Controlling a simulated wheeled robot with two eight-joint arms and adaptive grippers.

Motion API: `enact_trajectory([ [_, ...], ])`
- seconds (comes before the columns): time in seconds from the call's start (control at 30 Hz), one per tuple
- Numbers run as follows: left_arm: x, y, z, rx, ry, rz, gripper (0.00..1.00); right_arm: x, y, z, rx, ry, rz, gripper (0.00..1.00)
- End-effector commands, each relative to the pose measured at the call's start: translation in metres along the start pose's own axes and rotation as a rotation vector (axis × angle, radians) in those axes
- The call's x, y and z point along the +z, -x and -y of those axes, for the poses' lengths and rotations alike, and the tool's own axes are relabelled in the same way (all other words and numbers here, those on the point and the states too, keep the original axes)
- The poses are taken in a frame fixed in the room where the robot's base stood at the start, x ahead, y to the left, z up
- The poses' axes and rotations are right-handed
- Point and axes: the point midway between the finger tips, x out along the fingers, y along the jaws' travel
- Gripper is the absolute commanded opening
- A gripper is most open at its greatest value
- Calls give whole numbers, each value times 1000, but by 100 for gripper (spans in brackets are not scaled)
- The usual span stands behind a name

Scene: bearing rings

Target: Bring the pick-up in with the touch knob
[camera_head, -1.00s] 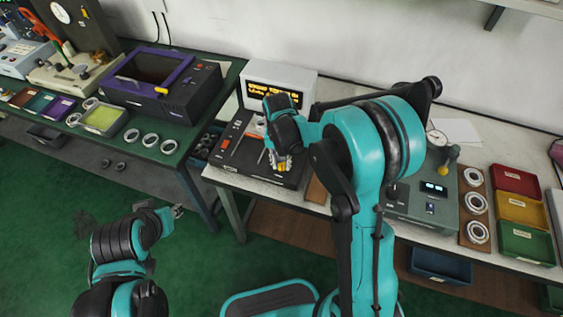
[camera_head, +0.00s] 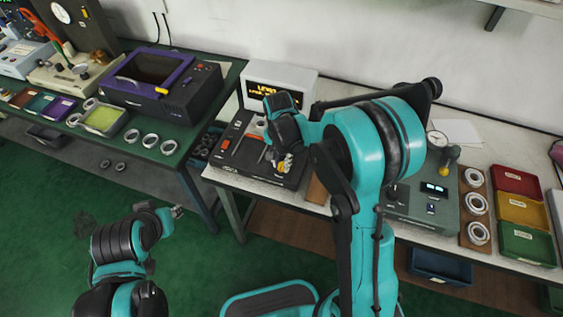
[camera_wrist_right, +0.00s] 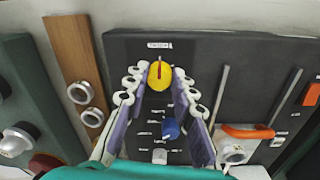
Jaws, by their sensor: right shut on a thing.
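The dark tester box (camera_head: 238,170) stands on the white bench under a screen (camera_head: 278,82) with orange text. Its yellow knob (camera_wrist_right: 159,75) with a red line shows in the right wrist view, and a blue knob (camera_wrist_right: 171,129) sits below it on the panel. My right gripper (camera_head: 284,165) is at the box; in the right wrist view its fingers (camera_wrist_right: 159,82) are closed around the yellow knob. An orange lever (camera_wrist_right: 248,132) and a pale ring (camera_wrist_right: 233,153) are to the right; the pick-up cannot be picked out surely. My left gripper (camera_head: 178,212) hangs over the floor, its jaws too small to judge.
A wooden board with rings (camera_head: 475,204) and red, yellow and green trays (camera_head: 528,246) are at the right of the bench. A grey-green gauge unit (camera_head: 430,205) stands before them. The green table at left holds a purple-framed box (camera_head: 160,85) and rings.

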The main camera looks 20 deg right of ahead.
Motion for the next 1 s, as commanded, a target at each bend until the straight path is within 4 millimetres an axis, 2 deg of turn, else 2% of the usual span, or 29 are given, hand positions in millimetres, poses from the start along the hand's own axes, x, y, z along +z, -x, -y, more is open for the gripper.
enact_trajectory([
  [0.2,0,0,0,0,0,0,31,0,0,0,0,1,1,0],
  [0.23,0,0,0,0,0,0,31,0,0,0,0,1,1,32],
  [0.3,0,0,0,0,0,0,31,0,0,0,0,2,1,46],
  [0.67,0,0,0,0,0,0,31,0,5,0,0,2,0,46],
  [0.77,0,0,0,0,0,0,31,0,17,0,0,2,0,46],
  [1.0,0,0,0,0,0,0,31,0,69,0,0,2,0,46],
])
